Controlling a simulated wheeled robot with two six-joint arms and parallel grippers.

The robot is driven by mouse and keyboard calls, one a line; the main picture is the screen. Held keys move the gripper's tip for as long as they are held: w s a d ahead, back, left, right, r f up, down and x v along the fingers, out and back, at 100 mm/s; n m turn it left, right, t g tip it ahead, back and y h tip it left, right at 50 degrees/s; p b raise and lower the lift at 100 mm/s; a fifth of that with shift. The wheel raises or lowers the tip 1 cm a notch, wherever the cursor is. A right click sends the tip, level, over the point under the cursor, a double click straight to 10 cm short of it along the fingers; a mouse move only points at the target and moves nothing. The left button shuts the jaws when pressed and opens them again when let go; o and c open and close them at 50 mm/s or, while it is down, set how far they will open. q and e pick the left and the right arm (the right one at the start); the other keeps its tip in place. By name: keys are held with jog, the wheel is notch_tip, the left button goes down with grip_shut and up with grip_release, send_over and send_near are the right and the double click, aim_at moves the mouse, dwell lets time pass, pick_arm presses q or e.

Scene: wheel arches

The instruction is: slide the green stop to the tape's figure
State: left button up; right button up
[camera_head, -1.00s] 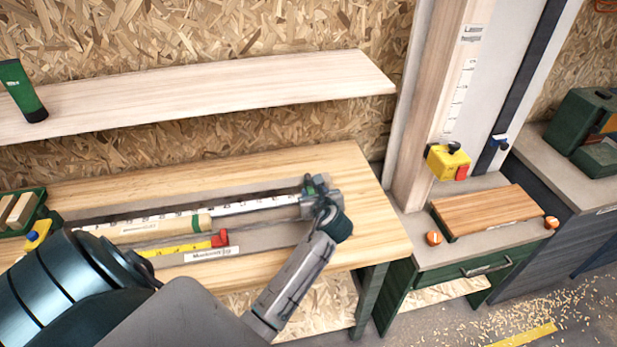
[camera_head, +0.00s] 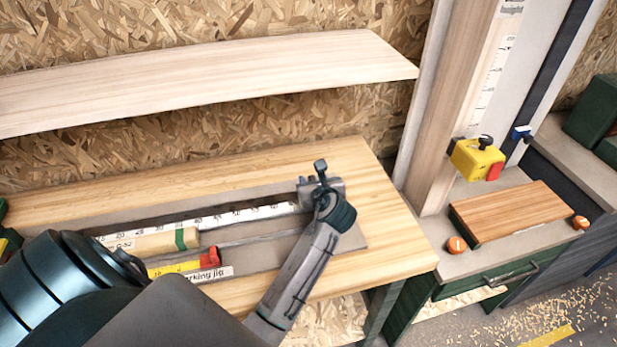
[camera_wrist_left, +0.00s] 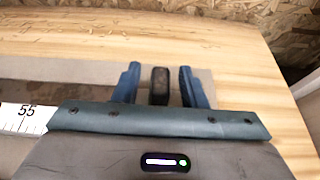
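My left gripper (camera_head: 322,185) is over the right end of the jig's grey base (camera_head: 352,234). Its blue fingers also show in the left wrist view (camera_wrist_left: 160,85). They are open, with a dark knob (camera_wrist_left: 160,87) between them and a gap on each side. The knob also shows in the head view (camera_head: 320,166). I cannot see a green body below it; the gripper hides that spot. The white tape (camera_head: 240,216) runs left from there, and "55" shows on it in the wrist view (camera_wrist_left: 26,112). My right gripper is not in view.
A pale wooden piece with a green band (camera_head: 155,241) lies along the tape. A red block (camera_head: 209,257) sits by a yellow strip in front. A shelf (camera_head: 230,72) hangs behind the bench. The bench (camera_head: 385,225) is clear at its right end.

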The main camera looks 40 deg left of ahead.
pick_arm(q)
jog(key=shift+w+a+f, duration=0.15)
jog(key=shift+w+a, duration=0.05)
jog(key=shift+s+d, duration=0.1)
jog(key=shift+c, duration=0.2)
grip_shut()
jog(key=shift+r, duration=0.2)
